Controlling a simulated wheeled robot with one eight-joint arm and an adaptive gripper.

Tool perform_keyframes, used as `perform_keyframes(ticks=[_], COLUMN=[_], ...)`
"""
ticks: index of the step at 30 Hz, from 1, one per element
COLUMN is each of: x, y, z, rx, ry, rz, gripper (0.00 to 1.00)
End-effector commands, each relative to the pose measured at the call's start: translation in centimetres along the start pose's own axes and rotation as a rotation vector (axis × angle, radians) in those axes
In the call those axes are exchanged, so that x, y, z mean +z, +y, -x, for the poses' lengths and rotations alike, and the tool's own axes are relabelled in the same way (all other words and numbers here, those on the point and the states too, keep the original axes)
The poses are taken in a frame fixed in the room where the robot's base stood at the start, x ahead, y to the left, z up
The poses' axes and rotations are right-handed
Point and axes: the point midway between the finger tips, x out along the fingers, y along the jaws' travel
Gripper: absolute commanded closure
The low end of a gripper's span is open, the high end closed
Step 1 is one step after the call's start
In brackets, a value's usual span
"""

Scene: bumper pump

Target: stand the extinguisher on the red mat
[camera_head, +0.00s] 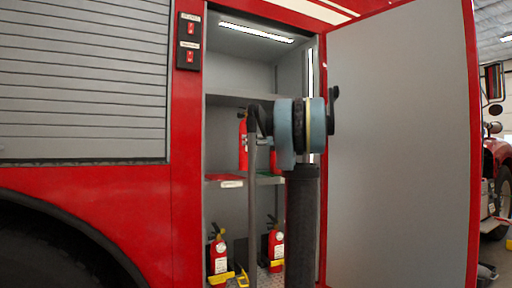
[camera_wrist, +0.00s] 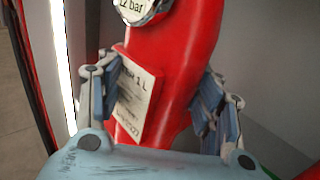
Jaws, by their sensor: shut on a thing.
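A red extinguisher (camera_wrist: 185,60) with a white label and a round gauge fills the middle of the wrist view. The fingers of my gripper (camera_wrist: 165,105) are shut on it, one on each side of its body. In the head view, red cylinder parts (camera_head: 243,148) show at the middle shelf, partly behind my arm; I cannot tell whether all of them belong to the held extinguisher. The red mat (camera_head: 222,184) lies on the left of the middle shelf. The extinguisher's base is hidden, so I cannot tell whether it touches the shelf.
Two small extinguishers stand at the locker's bottom, one left (camera_head: 218,254) and one right (camera_head: 276,246), with yellow pieces by them. A green mat (camera_head: 265,181) shows partly on the middle shelf's right. The open grey door (camera_head: 400,150) bounds the right side.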

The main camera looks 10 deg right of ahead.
Motion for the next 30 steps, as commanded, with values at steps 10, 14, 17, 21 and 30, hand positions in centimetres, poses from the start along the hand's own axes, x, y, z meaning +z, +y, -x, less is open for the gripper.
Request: perform_keyframes(ticks=[10, 14, 17, 21, 30], x=[0.1, 0.1, 0.1, 0.1, -0.4], y=[0.2, 0.1, 0.1, 0.1, 0.1], z=[-6.0, -8.2, -9.7, -11.1, -11.8], rx=[0.005, 0.005, 0.004, 0.003, 0.001], ry=[-0.003, -0.003, -0.003, -0.003, -0.003], rz=[0.0, -0.001, -0.001, -0.001, -0.001], gripper=[1.0, 1.0, 1.0, 1.0, 1.0])
